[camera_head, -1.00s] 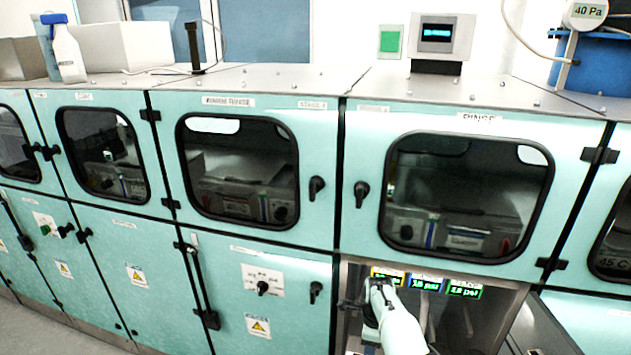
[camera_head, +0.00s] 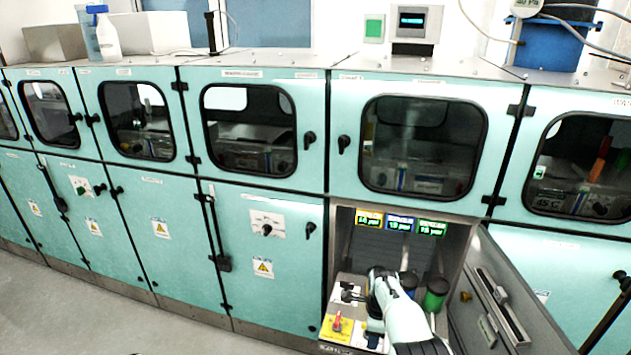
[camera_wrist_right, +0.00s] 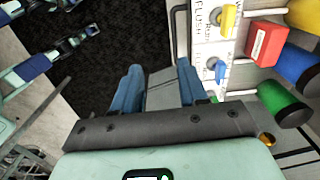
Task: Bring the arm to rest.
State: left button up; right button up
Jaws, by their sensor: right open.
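My right arm (camera_head: 398,312) reaches up from the bottom edge in the head view, in front of the open lower bay. Its gripper points downward there and is partly hidden by the arm. In the right wrist view, the two blue fingers of my right gripper (camera_wrist_right: 160,88) stand apart with nothing between them. The fingers are beside the valve panel, apart from its handles. My left gripper is not clear in the head view. Blue and pale arm parts (camera_wrist_right: 50,55) at the upper left of the wrist view appear to be mine, but their jaw state cannot be made out.
The wrist view shows a red block (camera_wrist_right: 268,42) and a green cylinder (camera_wrist_right: 282,103). An open door (camera_head: 510,300) stands right of the bay. Floor at left is clear.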

jog(key=s+d+f+n+g+y, duration=0.15)
jog(key=s+f+n, duration=0.25)
jog(key=s+f, duration=0.45)
jog(key=s+d+f+n, duration=0.25)
jog(key=s+f, duration=0.35)
jog(key=f, duration=0.5)
pick_arm(q)
jog(key=shift+w, duration=0.3)
pick_arm(e)
jog(key=s+a+n+y, duration=0.1)
jog(key=s+a+n, duration=0.3)
jog(key=s, duration=0.6)
jog(key=s+a+f+n+t+y, duration=0.1)
jog(key=s+a+n, duration=0.2)
jog(key=s+n, duration=0.3)
jog(key=s, duration=0.4)
jog(key=shift+s+a, duration=0.3)
jog(key=shift+a, duration=0.05)
jog(key=shift+n, duration=0.25)
